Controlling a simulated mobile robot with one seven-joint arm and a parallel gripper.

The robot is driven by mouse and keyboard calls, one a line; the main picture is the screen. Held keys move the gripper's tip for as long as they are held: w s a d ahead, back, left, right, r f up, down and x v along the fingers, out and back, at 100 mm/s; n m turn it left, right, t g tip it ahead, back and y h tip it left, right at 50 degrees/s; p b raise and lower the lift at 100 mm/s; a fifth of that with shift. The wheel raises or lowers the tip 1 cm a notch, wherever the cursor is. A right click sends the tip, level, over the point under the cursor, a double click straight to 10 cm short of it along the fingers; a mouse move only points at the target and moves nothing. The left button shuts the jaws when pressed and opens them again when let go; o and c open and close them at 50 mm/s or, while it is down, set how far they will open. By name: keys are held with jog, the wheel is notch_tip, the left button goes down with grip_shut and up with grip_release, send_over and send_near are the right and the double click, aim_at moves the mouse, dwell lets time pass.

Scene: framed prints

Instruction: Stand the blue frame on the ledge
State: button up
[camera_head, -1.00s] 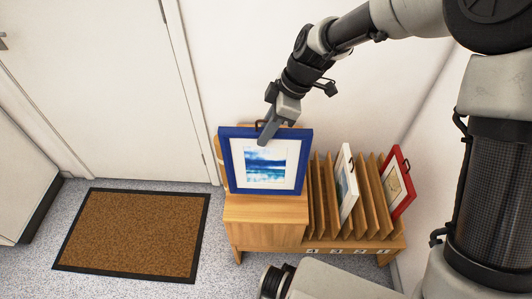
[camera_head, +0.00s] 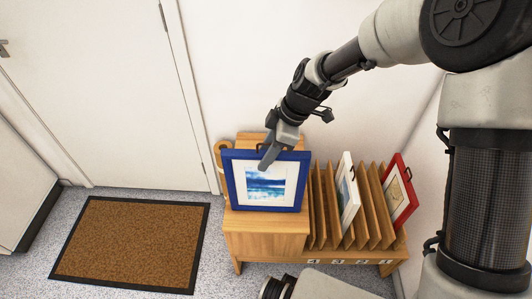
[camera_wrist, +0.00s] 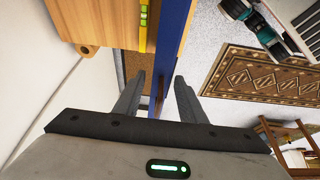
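The blue frame (camera_head: 234,182), with a white mat and a blue seascape print, is upright above the wooden ledge-like top (camera_head: 264,220) of the low unit. Whether its lower edge touches that top I cannot tell. My gripper (camera_head: 266,160) is at the frame's top edge, with one finger in front of the print. A dark hanger shows on the frame's top. The frame hides part of the wooden top.
Right of the wooden top, a slatted rack (camera_head: 320,205) holds a white frame (camera_head: 348,200) and a red frame (camera_head: 400,192). A tan roll (camera_head: 223,155) stands at the back left. A yellow level (camera_wrist: 143,32) shows in the wrist view. A brown doormat (camera_head: 135,240) lies left.

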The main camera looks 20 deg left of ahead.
jog(key=shift+r, duration=0.25)
jog(key=p+v, duration=0.2)
jog(key=v, duration=0.9)
jog(key=shift+r, duration=0.4)
jog(key=shift+d, duration=0.2)
